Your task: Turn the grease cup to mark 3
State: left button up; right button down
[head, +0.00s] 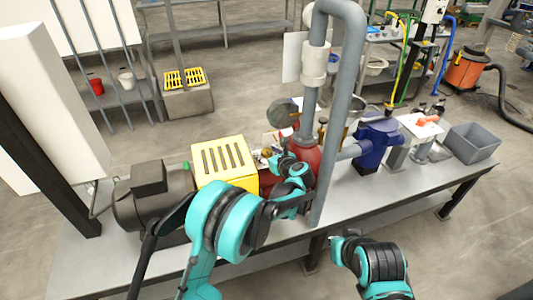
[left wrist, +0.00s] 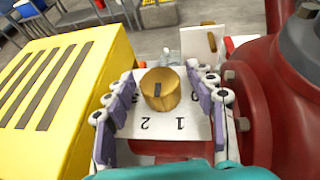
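The grease cup (left wrist: 161,89) is a round brass knob with a short dark mark on its face, in the middle of the left wrist view. It sits over a white number plate (left wrist: 162,130) whose numerals appear upside down. The 2 and 1 are clear below the cup; numerals at the sides are partly covered by my fingers. The dark mark points down, roughly between 2 and 1. My left gripper (left wrist: 161,100) is open, its fingers either side of the cup with gaps. It also shows in the head view (head: 287,168). My right arm is low in the head view; its fingers are unclear.
A yellow slotted guard (head: 224,165) stands left of the left gripper. A red pump casing (head: 306,160) with flange bolts is close on the right. A tall grey pipe (head: 341,90) rises beside it. A blue unit (head: 375,142) and grey bin (head: 471,143) are further right.

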pick_arm(q)
jog(key=c, duration=1)
jog(key=shift+a+m+t+h, duration=0.15)
jog(key=shift+m+t+h, duration=0.25)
jog(key=shift+m+h, duration=0.75)
jog(key=shift+m+t+h, duration=0.3)
jog(key=shift+m+h, duration=0.15)
jog(key=shift+h, duration=0.1)
jog(key=o, duration=1.2)
jog(key=v, duration=1.2)
